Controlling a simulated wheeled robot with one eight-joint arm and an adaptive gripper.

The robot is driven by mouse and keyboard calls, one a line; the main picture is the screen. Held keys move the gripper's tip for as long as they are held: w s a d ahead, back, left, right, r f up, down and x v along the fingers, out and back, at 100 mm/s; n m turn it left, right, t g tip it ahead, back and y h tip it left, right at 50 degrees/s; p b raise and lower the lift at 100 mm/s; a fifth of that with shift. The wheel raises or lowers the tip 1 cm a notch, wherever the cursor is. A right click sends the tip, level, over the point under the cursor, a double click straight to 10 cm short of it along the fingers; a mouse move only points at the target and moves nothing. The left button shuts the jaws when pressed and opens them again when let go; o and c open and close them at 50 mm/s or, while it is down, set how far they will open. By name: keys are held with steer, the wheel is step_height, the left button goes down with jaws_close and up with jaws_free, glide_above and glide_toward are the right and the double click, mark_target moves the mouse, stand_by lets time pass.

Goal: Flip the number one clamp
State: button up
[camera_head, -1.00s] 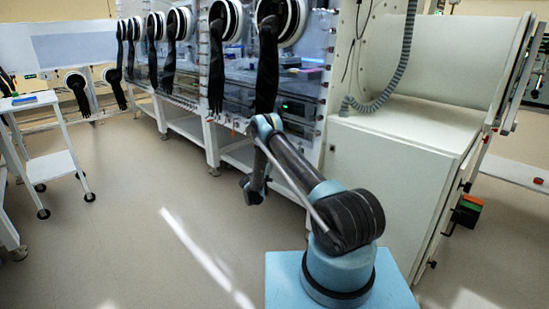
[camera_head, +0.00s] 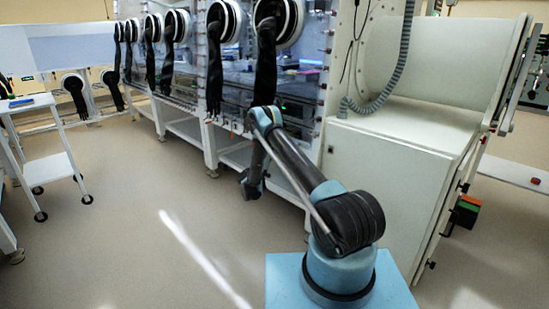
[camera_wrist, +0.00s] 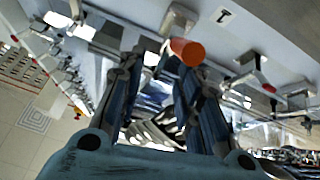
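A clamp with an orange handle end (camera_wrist: 187,52) sticks out from the light grey panel near the top middle of the wrist view. A small white label (camera_wrist: 224,15) lies beside it; its mark is too unclear to read surely. My gripper (camera_wrist: 160,75) is open below it, its two dark blue fingers apart with no object visibly held. The orange end is close to the right fingertip; I cannot tell whether they touch. A second clamp with a red tip (camera_wrist: 268,88) is to the right. In the head view, my gripper is not clearly distinguishable beside the glovebox row.
More clamps (camera_wrist: 60,60) line the panel at the left. Black gloves (camera_head: 265,75) hang from round ports along the glovebox. A white cabinet (camera_head: 390,165) stands right of my arm. A white trolley (camera_head: 60,167) stands at the left, with open floor between.

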steer(key=shift+d+r, duration=0.1)
steer(key=shift+r, duration=2.65)
